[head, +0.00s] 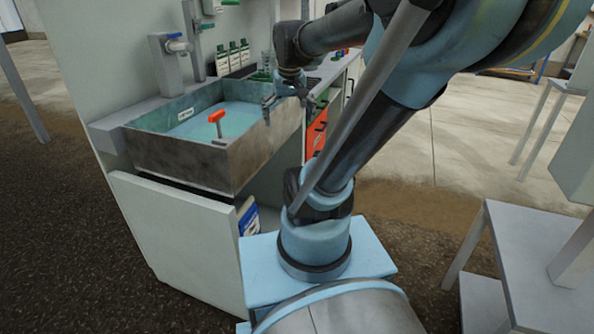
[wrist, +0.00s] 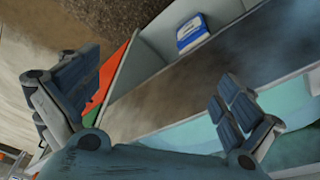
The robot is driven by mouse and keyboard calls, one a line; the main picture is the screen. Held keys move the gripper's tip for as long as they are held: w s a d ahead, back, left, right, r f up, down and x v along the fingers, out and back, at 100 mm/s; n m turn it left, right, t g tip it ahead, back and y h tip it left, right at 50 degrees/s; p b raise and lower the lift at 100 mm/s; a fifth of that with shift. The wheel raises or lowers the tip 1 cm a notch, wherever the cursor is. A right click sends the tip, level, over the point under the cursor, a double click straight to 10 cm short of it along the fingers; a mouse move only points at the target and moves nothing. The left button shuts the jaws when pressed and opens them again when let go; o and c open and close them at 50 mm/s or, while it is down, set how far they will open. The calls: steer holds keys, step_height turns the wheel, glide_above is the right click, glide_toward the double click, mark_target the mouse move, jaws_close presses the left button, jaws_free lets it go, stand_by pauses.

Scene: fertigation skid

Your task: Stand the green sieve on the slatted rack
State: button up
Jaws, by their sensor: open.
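My gripper (head: 288,112) is open and empty over the right rim of the sink in the head view. Its two fingers stand wide apart in the wrist view (wrist: 158,98). A small green item (head: 261,76), perhaps the green sieve, shows on the counter behind and left of my gripper, partly hidden; its shape is too small to be sure. I cannot make out the slatted rack; a dark patch beside my wrist on the counter is mostly covered. Neither sieve nor rack can be made out in the wrist view.
The sink (head: 180,160) holds pale blue liquid, with an orange-handled tool (head: 217,121) at its front wall. Several green-and-white bottles (head: 234,57) stand at the back. An orange panel (head: 318,135) is below the counter. A blue-and-white bag (wrist: 192,33) is under the sink.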

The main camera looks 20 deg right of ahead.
steer(key=s+f, duration=1.1)
steer(key=s, duration=0.1)
steer(key=shift+s+f+n+g, duration=0.2)
steer(key=shift+f+n+g, duration=0.1)
steer(key=shift+a, duration=0.1)
